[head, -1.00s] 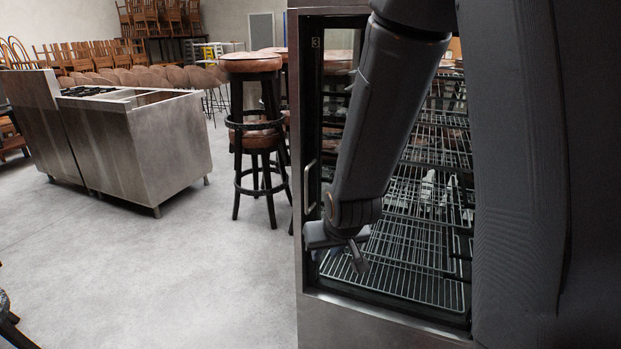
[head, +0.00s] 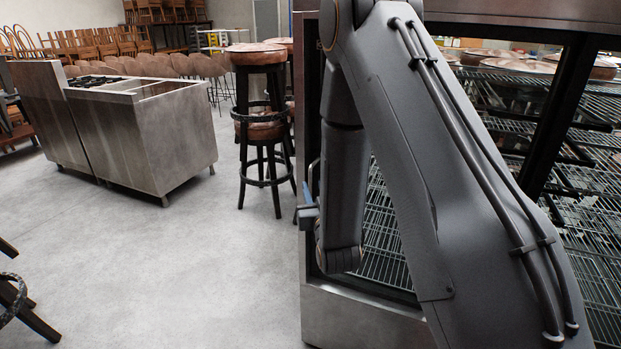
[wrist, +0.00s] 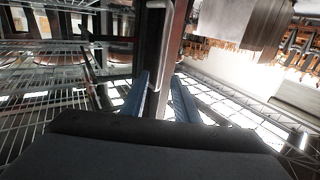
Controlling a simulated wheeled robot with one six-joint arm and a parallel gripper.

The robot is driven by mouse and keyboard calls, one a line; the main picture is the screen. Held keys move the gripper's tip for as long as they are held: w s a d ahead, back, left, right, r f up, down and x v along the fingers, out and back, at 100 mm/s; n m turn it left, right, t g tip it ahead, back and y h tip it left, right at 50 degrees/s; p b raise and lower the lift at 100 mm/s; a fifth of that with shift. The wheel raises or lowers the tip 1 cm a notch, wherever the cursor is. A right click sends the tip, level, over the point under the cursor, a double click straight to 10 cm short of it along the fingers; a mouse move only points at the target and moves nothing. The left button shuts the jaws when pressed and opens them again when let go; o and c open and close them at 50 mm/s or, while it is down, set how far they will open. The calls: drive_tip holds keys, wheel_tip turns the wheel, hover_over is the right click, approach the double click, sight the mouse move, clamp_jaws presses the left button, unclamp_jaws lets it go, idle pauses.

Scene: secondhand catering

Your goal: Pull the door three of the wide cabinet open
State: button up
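The wide cabinet (head: 365,326) is a steel case with glazed doors and wire shelves at the right of the head view. Door three is its leftmost door, largely hidden behind my arm, and it looks flush with the case. Its pale upright bar handle (head: 312,176) shows at the left edge, and the handle (wrist: 156,50) is also in the wrist view. My gripper (head: 308,205) is at the handle's lower part. In the wrist view its two blue fingers (wrist: 160,100) are apart, with the handle in line between them. I cannot tell whether they touch it.
Bar stools (head: 262,125) stand just left of the cabinet. A steel counter (head: 150,140) stands farther left. Stacked chairs fill the back. The grey floor (head: 170,270) before the counter and left of the cabinet is clear. A dark stool leg (head: 35,320) shows at lower left.

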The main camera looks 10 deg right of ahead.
sight(311, 180)
drive_tip(key=w+p, duration=0.1)
drive_tip(key=w, duration=0.5)
drive_tip(key=shift+d, duration=0.1)
clamp_jaws()
